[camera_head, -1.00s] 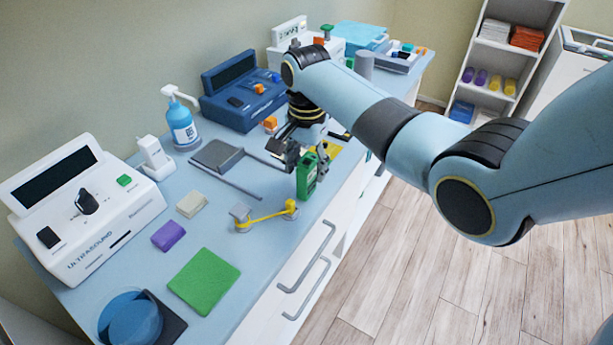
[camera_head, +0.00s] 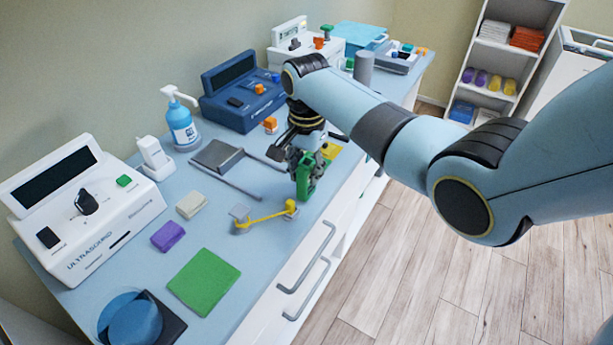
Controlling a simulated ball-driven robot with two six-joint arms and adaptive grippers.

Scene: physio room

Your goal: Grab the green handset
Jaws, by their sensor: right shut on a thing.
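The green handset (camera_head: 308,186) stands roughly upright at the front edge of the blue counter, near its middle. My right gripper (camera_head: 304,161) reaches down over it from the right and is shut on its upper part. The dark fingers cover some of the handset's top. I cannot tell whether its lower end touches the counter. My left gripper is not in view.
Left of the handset lie a yellow goniometer-like tool (camera_head: 265,217) and a grey flat device (camera_head: 217,156) with rods. A green pad (camera_head: 204,281), a blue bottle (camera_head: 182,128) and a white ultrasound unit (camera_head: 82,215) are farther left. Drawer handles (camera_head: 308,285) project at the front.

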